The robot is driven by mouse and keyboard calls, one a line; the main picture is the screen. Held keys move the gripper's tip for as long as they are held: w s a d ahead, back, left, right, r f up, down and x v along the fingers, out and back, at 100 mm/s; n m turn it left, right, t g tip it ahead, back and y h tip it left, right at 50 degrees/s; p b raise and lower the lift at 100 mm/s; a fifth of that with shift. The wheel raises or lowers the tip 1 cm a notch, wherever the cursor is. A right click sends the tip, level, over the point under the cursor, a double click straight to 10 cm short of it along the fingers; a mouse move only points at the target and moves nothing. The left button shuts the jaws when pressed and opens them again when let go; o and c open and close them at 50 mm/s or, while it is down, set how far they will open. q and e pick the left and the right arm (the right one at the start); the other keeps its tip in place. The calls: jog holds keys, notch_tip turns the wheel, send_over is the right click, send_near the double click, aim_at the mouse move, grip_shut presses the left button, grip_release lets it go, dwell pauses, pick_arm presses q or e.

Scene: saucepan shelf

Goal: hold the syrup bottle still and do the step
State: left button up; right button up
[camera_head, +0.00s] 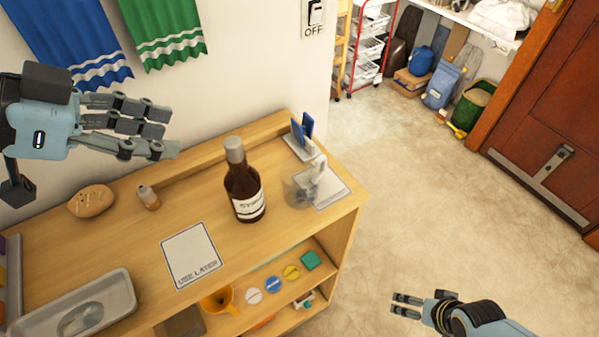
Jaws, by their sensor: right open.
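The syrup bottle (241,184) is dark brown with a grey cap and a white label. It stands upright on the wooden shelf unit's top (150,240), between the white "USE LATER" card (192,255) and a clear container (299,191). My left gripper (168,132) is up at the left, above the back of the top. Its fingers point right, spread apart and empty, well clear of the bottle. My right gripper (397,305) is at the lower right over the floor, open and empty, away from the shelf unit.
A brown oval thing (91,201), a small bottle (148,197) and a metal tray (75,311) stand left.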

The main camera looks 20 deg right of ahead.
aim_at(244, 184)
jog(key=w+a+r+m+t+y, duration=0.25)
jog(key=w+r+m, duration=0.35)
jog(key=w+r, duration=0.75)
jog(key=w+a+r+m+t+y, duration=0.2)
jog(key=w+a+r+m+t, duration=0.25)
jog(key=w+r, duration=0.9)
jog(key=s+a+r+m+g+y, duration=0.1)
jog(key=s+a, duration=0.1)
jog(key=s+a+r+m+g+y, duration=0.1)
jog(key=a+m, duration=0.1)
jog(key=a, duration=0.1)
jog(key=s+a+m+g+y, duration=0.1)
jog(key=s+a, duration=0.1)
jog(key=a, duration=0.1)
jog(key=shift+s+a+r+m+y, duration=0.25)
jog(key=shift+s+r+m+y, duration=0.05)
jog(key=shift+r+m+y, duration=0.1)
jog(key=s+a+r+m+g+y, duration=0.2)
jog(key=s+a+r+y, duration=0.2)
jog(key=a, duration=0.4)
jog(key=x, duration=1)
jog(key=shift+w+d+f, duration=0.1)
jog(key=shift+w+f, duration=0.1)
jog(key=shift+w, duration=0.15)
jog(key=shift+c, duration=0.3)
